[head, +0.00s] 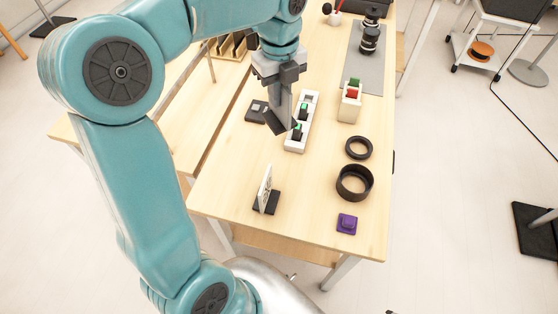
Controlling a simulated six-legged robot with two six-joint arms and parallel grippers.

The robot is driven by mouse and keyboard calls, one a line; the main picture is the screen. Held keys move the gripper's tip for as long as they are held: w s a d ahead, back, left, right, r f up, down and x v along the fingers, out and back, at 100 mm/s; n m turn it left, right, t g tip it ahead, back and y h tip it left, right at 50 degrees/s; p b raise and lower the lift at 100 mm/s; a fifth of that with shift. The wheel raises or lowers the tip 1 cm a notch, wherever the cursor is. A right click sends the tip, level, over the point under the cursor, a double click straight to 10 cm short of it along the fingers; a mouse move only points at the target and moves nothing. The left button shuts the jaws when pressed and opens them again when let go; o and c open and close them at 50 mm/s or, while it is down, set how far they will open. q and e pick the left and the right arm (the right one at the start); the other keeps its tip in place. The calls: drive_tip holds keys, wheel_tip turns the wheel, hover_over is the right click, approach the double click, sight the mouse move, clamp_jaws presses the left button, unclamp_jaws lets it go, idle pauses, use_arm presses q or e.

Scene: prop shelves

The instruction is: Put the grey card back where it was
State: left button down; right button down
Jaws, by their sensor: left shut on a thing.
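My left gripper (280,84) hangs over the middle of the table and is shut on a flat grey piece that looks like the grey card (284,106). The card points down, slightly tilted, and a dark piece shows at its lower left end; I cannot tell whether it is part of the card. Just left is a small dark block (256,111). Just right is a white tray (306,126) with green-and-black pieces in it. The card overlaps the tray's left edge in view; contact cannot be told. My right gripper is out of view.
A white card (265,188) stands in a black base near the front left. Two black rings (354,183) (359,148), a purple block (347,223) and a cream holder (350,105) with red and green pieces stand at right. The table's front middle is clear.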

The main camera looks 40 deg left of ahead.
use_arm(q)
wheel_tip(320, 180, down, 19)
drive_tip(key=shift+a, duration=0.1)
drive_tip(key=shift+w+a+f, duration=0.1)
drive_tip(key=shift+f, duration=0.2)
drive_tip(key=shift+b, duration=0.3)
drive_tip(key=shift+f, duration=0.1)
drive_tip(key=c, duration=1.2)
unclamp_jaws()
drive_tip(key=shift+o, duration=0.2)
